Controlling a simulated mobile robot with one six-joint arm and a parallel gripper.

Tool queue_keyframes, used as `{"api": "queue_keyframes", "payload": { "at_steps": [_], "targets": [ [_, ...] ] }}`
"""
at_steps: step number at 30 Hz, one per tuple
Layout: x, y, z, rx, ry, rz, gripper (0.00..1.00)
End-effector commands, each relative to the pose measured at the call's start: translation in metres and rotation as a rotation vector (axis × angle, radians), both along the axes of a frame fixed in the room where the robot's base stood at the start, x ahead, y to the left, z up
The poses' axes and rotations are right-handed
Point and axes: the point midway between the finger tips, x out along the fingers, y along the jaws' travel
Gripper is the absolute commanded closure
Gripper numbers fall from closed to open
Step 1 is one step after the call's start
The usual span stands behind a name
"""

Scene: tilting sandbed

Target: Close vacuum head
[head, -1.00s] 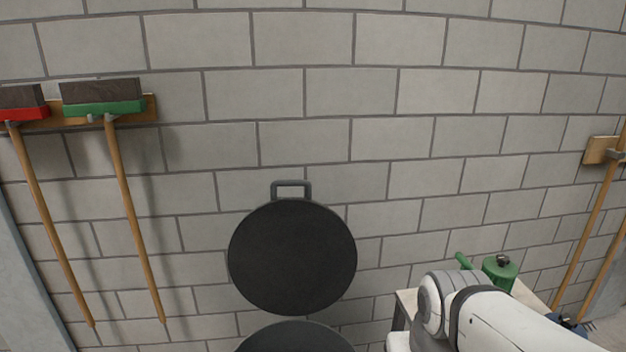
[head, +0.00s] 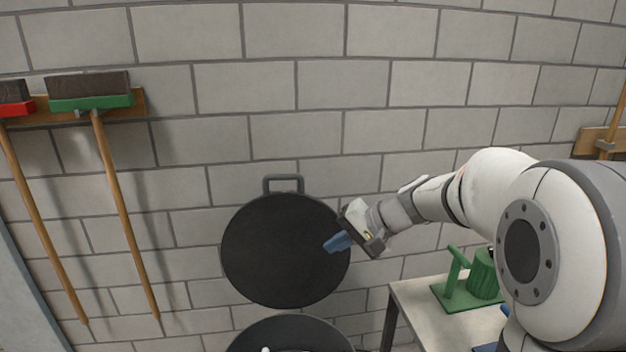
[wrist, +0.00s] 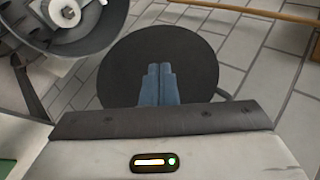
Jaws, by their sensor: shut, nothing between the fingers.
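The vacuum head (head: 280,250) is a round black lid with a loop handle (head: 284,183) on its upper rim. It stands raised and open against the wall, above the round dark drum (head: 290,335), whose rim shows at the bottom of the head view. My gripper (head: 332,243) is in front of the lid's right part, its blue fingers pointing left. In the wrist view the shut, empty fingers (wrist: 158,85) lie over the dark disc (wrist: 200,65). I cannot tell whether they touch it. Part of the drum shows at the wrist view's upper left.
A grey block wall (head: 350,90) stands behind. Brooms (head: 110,160) hang on the left. A table (head: 400,290) with a green object (head: 465,280) stands at the lower right, beneath my arm.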

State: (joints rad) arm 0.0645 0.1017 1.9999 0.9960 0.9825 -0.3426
Motion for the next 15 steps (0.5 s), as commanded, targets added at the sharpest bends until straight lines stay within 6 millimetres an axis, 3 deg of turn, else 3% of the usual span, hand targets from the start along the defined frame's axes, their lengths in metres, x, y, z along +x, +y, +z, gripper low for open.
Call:
{"api": "queue_keyframes", "payload": {
  "at_steps": [1, 3, 9, 12, 15],
  "targets": [
    [0.033, 0.004, 0.002, 0.085, -0.011, -0.033, 1.00],
    [0.076, 0.007, 0.008, 0.205, -0.045, -0.083, 1.00],
    [0.182, -0.004, 0.017, 0.488, -0.153, -0.235, 1.00],
    [0.216, -0.015, 0.016, 0.581, -0.199, -0.294, 1.00],
    [0.237, -0.023, 0.016, 0.639, -0.231, -0.337, 1.00]
  ]
}}
